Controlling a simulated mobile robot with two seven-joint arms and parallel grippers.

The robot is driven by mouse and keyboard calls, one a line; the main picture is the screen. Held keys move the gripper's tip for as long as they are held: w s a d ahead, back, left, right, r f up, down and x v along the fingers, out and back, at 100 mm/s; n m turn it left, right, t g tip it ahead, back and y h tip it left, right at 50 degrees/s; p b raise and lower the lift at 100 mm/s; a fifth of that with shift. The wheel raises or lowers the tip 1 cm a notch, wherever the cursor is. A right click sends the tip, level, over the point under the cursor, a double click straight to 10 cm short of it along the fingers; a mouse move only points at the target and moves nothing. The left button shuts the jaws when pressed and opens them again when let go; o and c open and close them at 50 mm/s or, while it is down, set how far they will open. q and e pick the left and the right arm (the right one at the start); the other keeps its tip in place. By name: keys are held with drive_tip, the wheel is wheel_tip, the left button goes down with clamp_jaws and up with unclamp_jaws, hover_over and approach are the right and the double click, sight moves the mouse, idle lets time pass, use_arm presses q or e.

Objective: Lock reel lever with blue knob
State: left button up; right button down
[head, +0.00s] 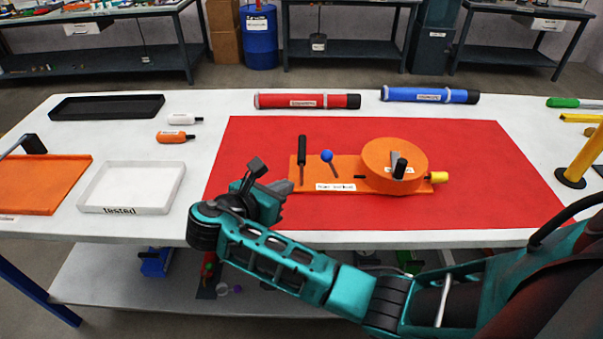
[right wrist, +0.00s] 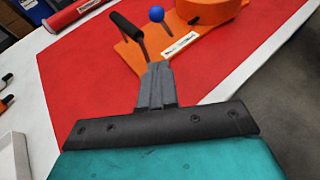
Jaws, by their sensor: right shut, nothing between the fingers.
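The reel (head: 395,160) is an orange drum on an orange base plate (head: 345,170), lying on the red mat. A short lever with a blue knob (head: 327,156) stands tilted on the plate, left of the drum. The blue knob also shows in the right wrist view (right wrist: 156,14). A black-handled lever (head: 302,146) stands at the plate's left end, and its handle is near the top of the wrist view (right wrist: 126,25). My right gripper (right wrist: 157,68) is shut and empty, close to the plate's left end and apart from the blue knob. My left gripper is out of view.
The red mat (head: 480,150) has free room around the reel. A red tube (head: 307,101) and a blue tube (head: 430,95) lie behind it. A white tray marked "tested" (head: 132,210) and an orange tray (head: 40,185) are at the left. A yellow post (head: 585,160) stands at the right.

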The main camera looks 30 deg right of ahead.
approach(330, 165)
drive_tip(key=shift+w+a+f, duration=0.35)
drive_tip(key=shift+f, duration=0.15)
drive_tip(key=d, duration=0.1)
drive_tip(key=w+d, duration=0.1)
drive_tip(key=d, duration=0.1)
drive_tip(key=shift+w+d, duration=0.15)
drive_tip(key=shift+w, duration=0.15)
drive_tip(key=shift+w+d+r, duration=0.15)
drive_tip(key=shift+w+d, duration=0.05)
drive_tip(key=shift+d, duration=0.3)
